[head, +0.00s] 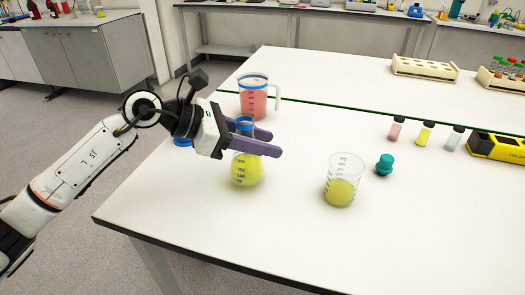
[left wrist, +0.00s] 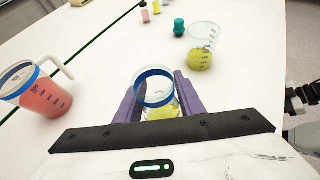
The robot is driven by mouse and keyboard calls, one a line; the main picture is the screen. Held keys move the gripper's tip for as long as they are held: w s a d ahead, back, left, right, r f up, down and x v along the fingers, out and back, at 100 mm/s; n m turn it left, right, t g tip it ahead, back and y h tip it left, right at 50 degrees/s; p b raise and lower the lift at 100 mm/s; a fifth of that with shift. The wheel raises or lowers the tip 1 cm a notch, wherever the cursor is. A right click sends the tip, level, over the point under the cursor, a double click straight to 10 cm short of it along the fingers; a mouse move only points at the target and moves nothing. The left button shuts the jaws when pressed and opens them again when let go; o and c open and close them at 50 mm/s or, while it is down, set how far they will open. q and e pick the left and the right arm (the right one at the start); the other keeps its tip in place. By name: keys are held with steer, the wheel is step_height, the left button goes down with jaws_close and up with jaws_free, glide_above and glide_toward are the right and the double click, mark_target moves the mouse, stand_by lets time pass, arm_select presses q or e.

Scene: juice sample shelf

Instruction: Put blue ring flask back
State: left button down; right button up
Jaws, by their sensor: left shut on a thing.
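The blue ring flask (head: 247,171) is clear glass with a blue ring at its neck and yellow liquid in its body. My left gripper (head: 258,146) is shut on its neck, with one purple finger on each side. The flask is upright, and I cannot tell whether its base touches the white table. In the left wrist view the blue-ringed mouth of the flask (left wrist: 154,88) shows between the fingers of the left gripper (left wrist: 157,96); most of its body is hidden. My right gripper is not in view.
A jug of red liquid (head: 253,100) stands just behind the flask. A beaker of yellow liquid (head: 341,190) and a teal stopper (head: 385,165) are to the right. Small vials (head: 424,134), a yellow-black box (head: 497,147) and a rack (head: 425,69) lie farther. The front table area (head: 250,235) is clear.

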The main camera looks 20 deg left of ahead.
arm_select(q)
steer(key=shift+f, duration=1.25)
steer(key=shift+f, duration=0.15)
steer(key=c, duration=1.2)
jaws_free()
steer(key=shift+b+v, duration=0.9)
steer(key=shift+v, duration=5.15)
